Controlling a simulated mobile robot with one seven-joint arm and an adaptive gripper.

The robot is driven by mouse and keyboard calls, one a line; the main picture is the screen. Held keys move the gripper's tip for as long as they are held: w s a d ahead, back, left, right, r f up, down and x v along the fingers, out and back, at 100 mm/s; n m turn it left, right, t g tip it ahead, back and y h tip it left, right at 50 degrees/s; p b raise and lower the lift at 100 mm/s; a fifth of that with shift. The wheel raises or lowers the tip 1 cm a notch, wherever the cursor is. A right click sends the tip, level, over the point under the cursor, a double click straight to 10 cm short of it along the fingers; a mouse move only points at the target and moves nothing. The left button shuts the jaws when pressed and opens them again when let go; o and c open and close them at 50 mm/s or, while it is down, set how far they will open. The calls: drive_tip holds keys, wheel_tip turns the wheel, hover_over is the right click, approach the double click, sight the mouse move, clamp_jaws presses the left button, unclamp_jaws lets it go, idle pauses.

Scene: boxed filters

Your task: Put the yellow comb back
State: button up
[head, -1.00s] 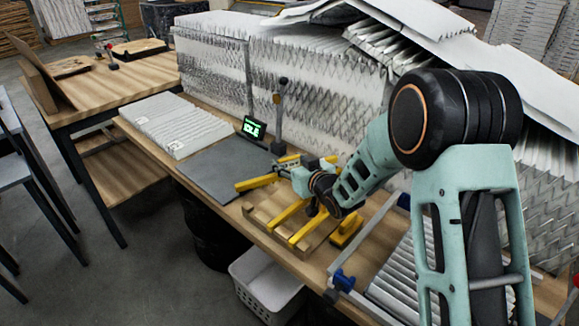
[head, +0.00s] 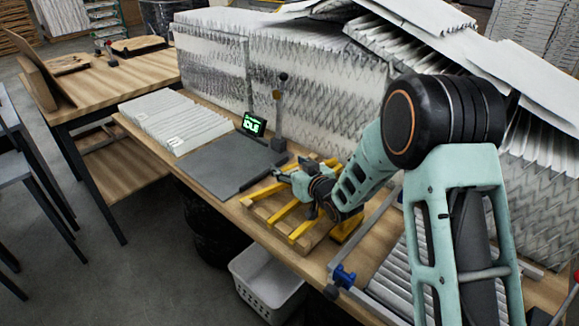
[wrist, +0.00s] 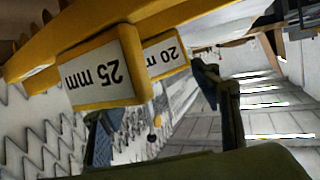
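Several yellow combs lie side by side on a wooden rack (head: 308,244) on the bench. The leftmost yellow comb (head: 262,193) lies across the rack's left end, at my gripper (head: 290,178). In the wrist view, a yellow comb end labelled "25 mm" (wrist: 100,72) is close to the camera, with a "20 mm" comb end (wrist: 166,53) just behind it. The gripper's two dark fingers (wrist: 160,110) stand apart, with background showing between them. The 25 mm end overlaps one finger in the picture. I see no firm hold. My wrist hides part of the rack.
Pleated white filters (head: 320,85) stand stacked behind. A blue-knobbed clamp frame (head: 343,276) is to the right. A white basket (head: 266,282) is below the bench edge.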

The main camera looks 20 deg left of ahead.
drive_tip(key=shift+o, duration=0.6)
drive_tip(key=shift+r+p, duration=0.45)
drive_tip(key=shift+p, duration=0.15)
drive_tip(key=shift+s+d+r, duration=0.1)
drive_tip(key=shift+d, duration=0.15)
drive_tip(key=b+v, duration=0.1)
drive_tip(key=v, duration=1)
drive_tip(key=shift+s+b, duration=0.2)
drive_tip(key=shift+b, duration=0.2)
drive_tip(key=shift+r, duration=0.1)
